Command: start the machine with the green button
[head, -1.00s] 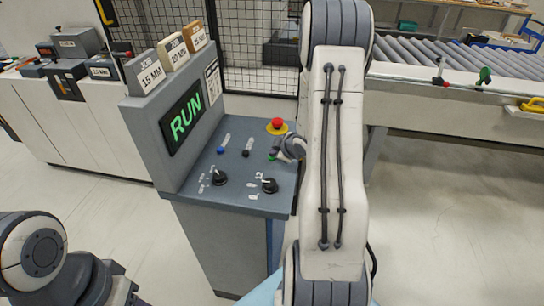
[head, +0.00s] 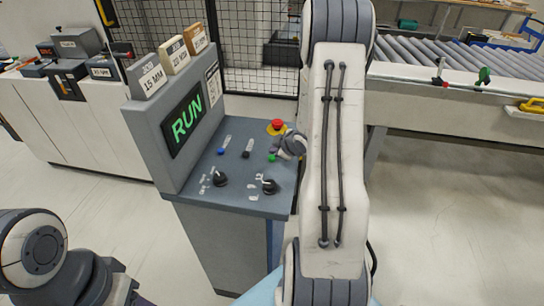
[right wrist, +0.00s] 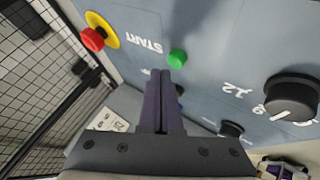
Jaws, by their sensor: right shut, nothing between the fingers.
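The machine's grey control console (head: 240,200) stands left of my right arm in the head view. Its screen (head: 187,120) reads RUN in green. The green button (head: 271,157) is on the sloped panel. It also shows in the right wrist view (right wrist: 177,57), beside the word START. My right gripper (right wrist: 164,76) is shut and empty, its fingertips close to the green button. The button's face is uncovered in the wrist view, and the tips look slightly apart from it. In the head view the right gripper (head: 277,150) is partly hidden by my arm. My left gripper is out of view.
A red stop button on a yellow base (head: 277,126) sits just behind the green one. Black knobs (head: 269,186) and small switches (head: 248,147) share the panel. A mesh fence (head: 250,60) stands behind; a roller conveyor (head: 450,85) is at the right.

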